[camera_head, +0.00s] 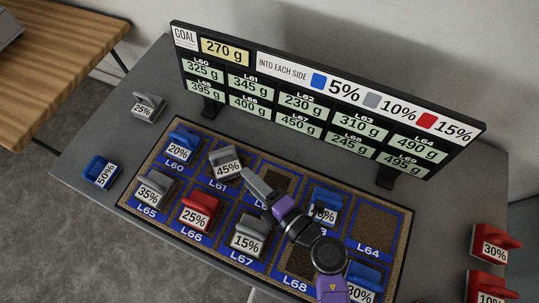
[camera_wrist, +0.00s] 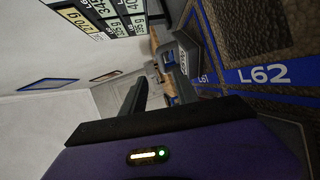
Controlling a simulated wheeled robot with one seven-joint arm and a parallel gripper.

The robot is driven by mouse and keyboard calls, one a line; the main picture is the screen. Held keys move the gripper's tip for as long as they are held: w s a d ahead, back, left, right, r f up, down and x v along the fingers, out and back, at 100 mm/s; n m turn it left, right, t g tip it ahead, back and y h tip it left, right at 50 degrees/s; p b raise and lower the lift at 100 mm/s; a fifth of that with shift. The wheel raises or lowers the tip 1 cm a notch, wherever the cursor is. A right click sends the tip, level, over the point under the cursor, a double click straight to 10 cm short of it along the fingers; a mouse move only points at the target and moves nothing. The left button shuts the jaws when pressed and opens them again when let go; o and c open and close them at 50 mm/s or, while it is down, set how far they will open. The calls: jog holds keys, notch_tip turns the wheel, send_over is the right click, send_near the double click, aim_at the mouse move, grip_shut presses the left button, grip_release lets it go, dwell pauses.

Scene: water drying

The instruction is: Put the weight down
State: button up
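My gripper (camera_head: 246,177) is low over the mat, with its fingertips just right of the grey 45% weight (camera_head: 226,163). That weight stands on the cell marked L61. In the wrist view the two dark fingers (camera_wrist: 150,92) are apart with nothing seen between them. A grey weight (camera_wrist: 187,52) with a label turned sideways shows beyond them, to the right, apparently the same 45% one. The L62 cell (camera_head: 277,181) beside my fingers shows bare brown and is partly covered by my arm.
The mat (camera_head: 386,217) also bears a blue 20% (camera_head: 183,148), grey 35% (camera_head: 154,189), red 25% (camera_head: 199,212), grey 15% (camera_head: 249,237) and other weights. The sign (camera_head: 330,100) stands behind. Loose weights, including a blue 50% (camera_head: 100,172), lie outside. L64 is bare.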

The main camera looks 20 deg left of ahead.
jog(key=s+d+r+m+t+h, duration=0.2)
jog(key=s+d+r+m+h, duration=0.2)
jog(key=d+m, duration=0.6)
jog(key=s+d+r+m+t+h, duration=0.3)
jog(key=s+d+r+m+h, duration=0.2)
jog(key=s+d+m, duration=0.2)
jog(key=s+d+r+m+t+h, duration=0.2)
jog(key=s+d+r+m+h, duration=0.3)
jog(key=d+m, duration=0.7)
jog(key=s+d, duration=0.1)
jog(key=d, duration=0.2)
jog(key=shift+s+r+m+t, duration=0.25)
jog(key=shift+s+m+t, duration=0.05)
